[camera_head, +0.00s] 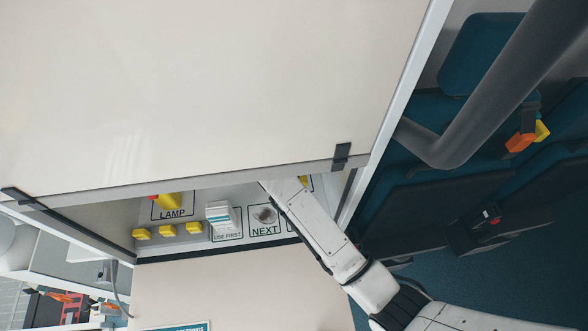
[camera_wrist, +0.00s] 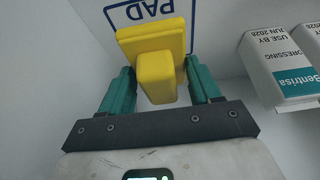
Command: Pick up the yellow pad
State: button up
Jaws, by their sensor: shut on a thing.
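The yellow pad (camera_wrist: 157,57) is a wide yellow plate with a block-shaped handle, at the top middle of the wrist view. My gripper (camera_wrist: 160,88) has its two green fingers on either side of it, shut on it. The pad sits at a marked outline with the word PAD on the white surface; I cannot tell whether it touches that surface. In the head view only a small yellow piece of the pad (camera_head: 303,181) shows beside my arm, inside the compartment, and my fingers are hidden there.
A white-and-teal dressing box (camera_wrist: 285,65) stands to the right in the wrist view. A large pale panel (camera_head: 200,90) hangs above the opening.

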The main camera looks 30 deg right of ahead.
jog(key=s+a, duration=0.1)
jog(key=s, duration=0.4)
jog(key=s+a+b, duration=0.1)
jog(key=s+a, duration=0.1)
jog(key=s, duration=0.4)
jog(key=s+a, duration=0.2)
jog(key=s, duration=0.3)
jog(key=shift+s+a+f+b, duration=0.2)
jog(key=shift+s+a+b, duration=0.1)
jog(key=shift+s, duration=0.1)
jog(key=shift+a, duration=0.1)
